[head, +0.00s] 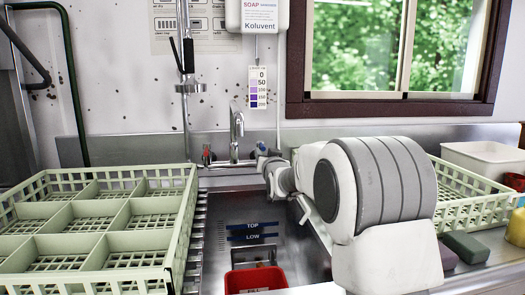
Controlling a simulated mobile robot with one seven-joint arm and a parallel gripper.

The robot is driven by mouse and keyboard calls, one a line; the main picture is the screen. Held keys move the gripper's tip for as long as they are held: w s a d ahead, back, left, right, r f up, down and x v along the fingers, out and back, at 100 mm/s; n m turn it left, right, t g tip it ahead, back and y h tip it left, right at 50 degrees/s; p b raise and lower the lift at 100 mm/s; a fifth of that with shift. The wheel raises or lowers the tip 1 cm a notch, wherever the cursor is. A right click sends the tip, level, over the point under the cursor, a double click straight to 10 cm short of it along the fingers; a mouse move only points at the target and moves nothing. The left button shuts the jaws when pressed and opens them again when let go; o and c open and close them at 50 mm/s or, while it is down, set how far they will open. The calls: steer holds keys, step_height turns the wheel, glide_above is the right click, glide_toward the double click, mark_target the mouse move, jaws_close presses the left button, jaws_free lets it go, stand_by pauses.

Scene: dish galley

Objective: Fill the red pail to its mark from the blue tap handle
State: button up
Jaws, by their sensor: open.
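The red pail (254,279) stands in the steel sink, cut off by the bottom edge of the view. Its fill mark and water level cannot be made out. The tap (237,128) rises behind the sink. It has a red handle (207,154) on the left and a blue handle (262,149) on the right. No stream of water shows under the spout. My gripper (267,162) is open, close to the blue handle. My arm hides much of it, and I cannot tell whether it touches the handle.
A pale green dish rack (182,215) fills the left counter. Another rack (462,183) and a white bin (482,158) stand on the right, partly behind my arm. Sponges (466,247) lie at the right.

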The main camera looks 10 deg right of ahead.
mark_target(264, 150)
steer(key=shift+w+b, duration=0.3)
steer(key=shift+w, duration=3.05)
jaws_close()
